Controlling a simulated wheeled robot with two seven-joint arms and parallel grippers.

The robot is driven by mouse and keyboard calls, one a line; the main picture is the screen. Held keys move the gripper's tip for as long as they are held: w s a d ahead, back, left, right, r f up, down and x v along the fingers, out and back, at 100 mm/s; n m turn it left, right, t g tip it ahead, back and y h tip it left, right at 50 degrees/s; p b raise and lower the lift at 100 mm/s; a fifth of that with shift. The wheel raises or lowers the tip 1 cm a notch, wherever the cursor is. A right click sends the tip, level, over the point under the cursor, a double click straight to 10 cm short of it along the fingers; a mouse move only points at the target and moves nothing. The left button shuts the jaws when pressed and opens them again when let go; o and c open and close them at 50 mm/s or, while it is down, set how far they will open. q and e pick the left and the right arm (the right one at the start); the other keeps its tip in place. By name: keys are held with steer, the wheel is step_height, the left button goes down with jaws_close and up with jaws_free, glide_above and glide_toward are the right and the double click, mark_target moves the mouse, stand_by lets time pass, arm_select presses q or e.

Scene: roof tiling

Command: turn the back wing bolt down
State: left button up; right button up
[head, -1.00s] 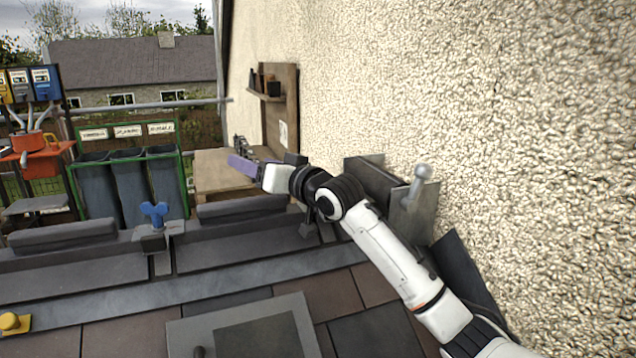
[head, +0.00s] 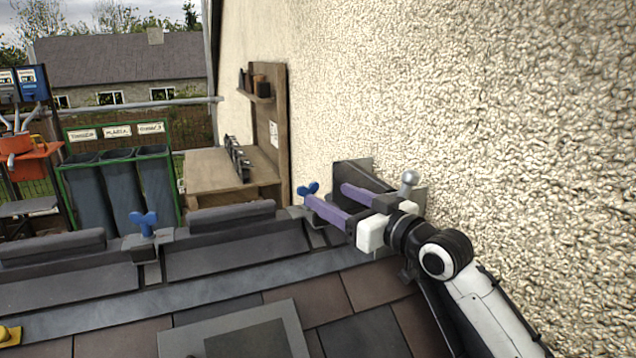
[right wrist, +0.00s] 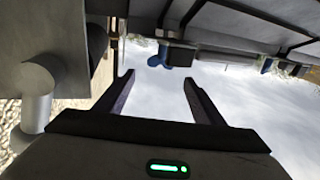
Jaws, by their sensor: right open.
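Two blue wing bolts show in the head view. One wing bolt (head: 308,189) is at the wall end of the ridge, just beyond my right gripper. The other wing bolt (head: 145,222) stands upright on a clamp further left along the ridge. My right gripper (head: 326,194) has its two purple fingers apart and empty, pointing left along the ridge. In the right wrist view a blue wing bolt (right wrist: 172,60) shows beyond the open fingertips (right wrist: 159,76); I cannot tell which bolt it is. My left gripper is not in view.
The rough wall (head: 480,110) runs close along the right of my arm. A grey metal bracket with a round-headed peg (head: 409,180) stands behind my gripper. Ridge tiles (head: 235,215) lie to the left. A wooden bench (head: 215,172) and bins (head: 120,190) stand beyond.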

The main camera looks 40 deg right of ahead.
mark_target(309, 185)
steer(key=w, duration=0.3)
steer(key=w+p, duration=0.1)
steer(key=w, duration=0.5)
steer(key=shift+w+a, duration=0.15)
steer(key=shift+a, duration=0.1)
steer(key=c, duration=1)
